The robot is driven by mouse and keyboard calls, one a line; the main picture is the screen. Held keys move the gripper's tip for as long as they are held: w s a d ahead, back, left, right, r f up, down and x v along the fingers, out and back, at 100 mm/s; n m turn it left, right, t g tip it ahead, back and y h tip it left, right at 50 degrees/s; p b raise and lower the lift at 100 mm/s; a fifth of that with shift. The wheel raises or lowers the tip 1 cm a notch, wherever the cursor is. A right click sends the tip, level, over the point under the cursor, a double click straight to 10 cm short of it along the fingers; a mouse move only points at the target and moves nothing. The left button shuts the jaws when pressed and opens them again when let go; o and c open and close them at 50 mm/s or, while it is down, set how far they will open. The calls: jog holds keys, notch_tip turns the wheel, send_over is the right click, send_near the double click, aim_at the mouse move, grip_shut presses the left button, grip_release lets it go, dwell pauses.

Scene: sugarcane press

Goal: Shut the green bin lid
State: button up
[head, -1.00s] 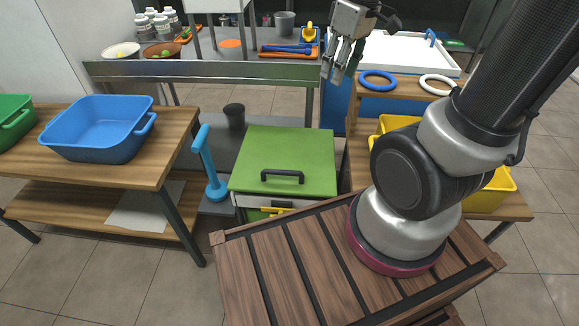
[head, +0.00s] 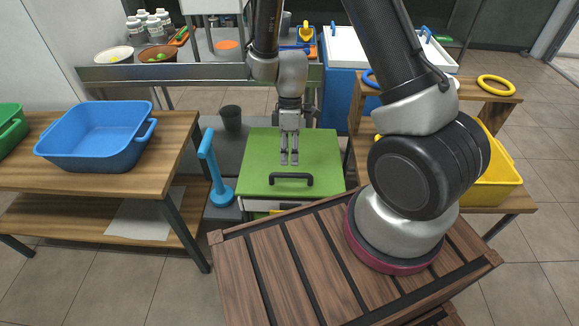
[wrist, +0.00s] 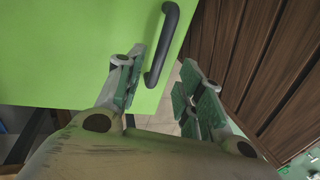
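The green bin lid (head: 255,165) lies roughly flat in the middle of the head view, with a black handle (head: 291,180) near its front edge. Whether it is fully down cannot be told. My gripper (head: 289,163) points down over the lid, just behind the handle in the picture. In the wrist view, my gripper (wrist: 162,70) has its fingers apart with nothing between the pads. There the handle (wrist: 166,45) shows just beyond the fingertips, in front of the green lid (wrist: 60,50). The bin under the lid is mostly hidden.
My slatted wooden deck is in front of the lid. A wooden table with a blue tub (head: 95,138) stands left. A light-blue upright tool (head: 212,165) stands close to the lid's left side. A shelf with a yellow bin (head: 495,180) is at right, and a metal counter (head: 190,73) behind.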

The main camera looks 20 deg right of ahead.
jog(key=x, duration=0.5)
grip_shut()
grip_release()
jog(key=shift+r, duration=0.1)
jog(key=v, duration=1.2)
jog(key=shift+d, duration=0.1)
jog(key=shift+c, duration=0.3)
